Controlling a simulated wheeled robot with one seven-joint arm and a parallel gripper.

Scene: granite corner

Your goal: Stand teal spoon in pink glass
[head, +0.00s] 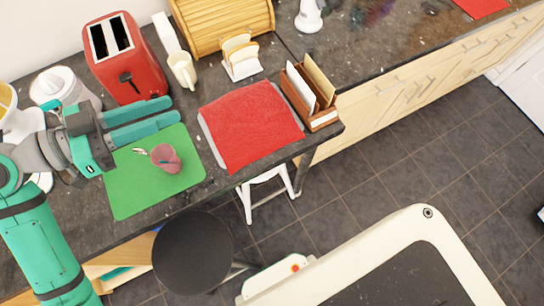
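The small pink glass (171,153) is on the green mat (128,192) on the dark counter. A thin spoon-like piece with a pale end (140,151) sticks out of the glass toward the left, and a darker bluish line shows through the glass. It looks like a spoon leaning in the glass, but it is too small to be sure of its colour or how deep it reaches. My gripper (175,109) is above the back part of the mat, behind the glass and apart from it. Its two teal fingers are spread, with nothing visible between them.
Behind my gripper stand a red toaster (131,58), a cream mug (183,70) and a white kettle-like jar (64,86). A red cloth (250,125) and a wooden letter rack (322,118) are to the right. A black round stool (193,252) stands before the counter.

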